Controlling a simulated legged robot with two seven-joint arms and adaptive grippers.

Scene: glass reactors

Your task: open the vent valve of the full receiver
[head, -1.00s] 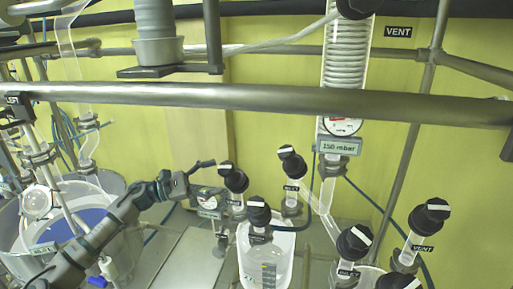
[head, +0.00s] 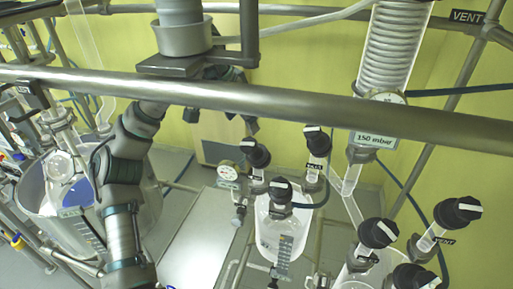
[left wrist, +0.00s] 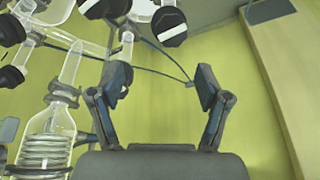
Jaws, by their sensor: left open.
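Several black valve knobs with white stripes stand on the glassware at the right of the head view. One knob (head: 458,212) has a readable VENT label. Other knobs sit around the left glass receiver (head: 272,232), including its left knob (head: 257,152) and front knob (head: 280,190). A second receiver (head: 360,270) is partly cut off at the bottom. I cannot tell which receiver is full. My left gripper (head: 240,118) is behind the horizontal pipe, above and left of the knobs. In the left wrist view it (left wrist: 162,88) is open and empty, apart from the knobs (left wrist: 172,25). My right gripper is not shown.
A thick horizontal pipe (head: 260,101) crosses in front of my left arm. A coil condenser (head: 392,48) and a 150 mbar gauge (head: 380,130) stand at the right. A glass vessel (head: 150,200) is at the left. The grey tabletop panel (head: 196,240) is clear.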

